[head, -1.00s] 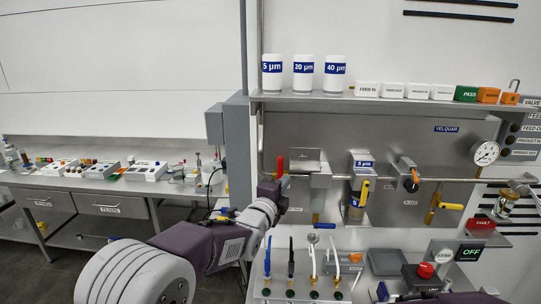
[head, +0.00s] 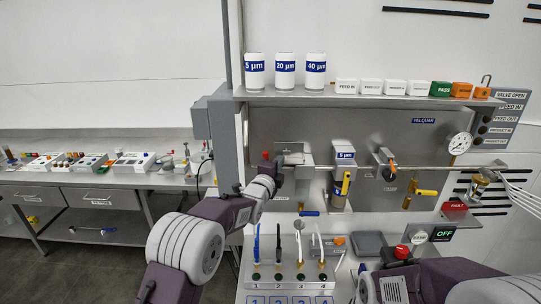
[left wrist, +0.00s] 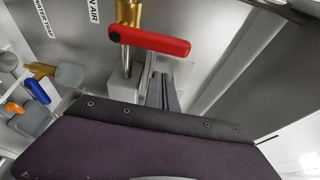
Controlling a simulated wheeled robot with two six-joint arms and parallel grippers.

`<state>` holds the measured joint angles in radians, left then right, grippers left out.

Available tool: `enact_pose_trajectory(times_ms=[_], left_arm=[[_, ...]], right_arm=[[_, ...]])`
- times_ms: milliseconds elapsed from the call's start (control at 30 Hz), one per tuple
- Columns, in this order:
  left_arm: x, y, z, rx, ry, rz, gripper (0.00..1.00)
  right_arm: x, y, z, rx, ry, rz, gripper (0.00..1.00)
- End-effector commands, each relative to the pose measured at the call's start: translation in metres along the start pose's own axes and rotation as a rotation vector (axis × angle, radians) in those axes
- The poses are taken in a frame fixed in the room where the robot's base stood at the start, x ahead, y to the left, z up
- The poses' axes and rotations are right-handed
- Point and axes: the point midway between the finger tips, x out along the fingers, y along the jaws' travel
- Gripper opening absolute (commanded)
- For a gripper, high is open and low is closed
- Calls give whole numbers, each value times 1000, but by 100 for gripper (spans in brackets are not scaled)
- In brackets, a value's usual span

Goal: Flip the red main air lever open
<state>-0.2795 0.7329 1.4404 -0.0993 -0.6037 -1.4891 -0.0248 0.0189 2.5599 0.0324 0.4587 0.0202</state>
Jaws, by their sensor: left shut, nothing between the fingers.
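The red main air lever (left wrist: 150,41) sits on a brass valve (left wrist: 128,12) in the left wrist view. It lies crosswise to the steel pipe (left wrist: 126,62) below the valve. In the head view only a small red part of the lever (head: 265,155) shows beside my left gripper (head: 279,168). My left gripper (left wrist: 162,90) is shut and empty, its fingers just below the lever's free half in the left wrist picture. I cannot tell whether they touch it.
A grey post (head: 222,145) stands left of the panel.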

Motion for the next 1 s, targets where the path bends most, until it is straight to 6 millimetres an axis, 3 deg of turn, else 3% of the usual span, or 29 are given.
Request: enact_pose_trajectory(times_ms=[100, 267, 633, 1000], left_arm=[[-6, -4, 16, 1, -2, 1, 0], [-10, -1, 25, 0, 0, 0, 0], [-10, 0, 25, -2, 1, -2, 0], [-10, 0, 24, -64, 1, -25, 0]], right_arm=[[-12, 0, -1, 0, 0, 0, 44], [-16, 0, -2, 0, 0, 0, 44], [-14, 0, -1, 0, 0, 0, 44], [3, 0, 0, 0, 0, 0, 44]])
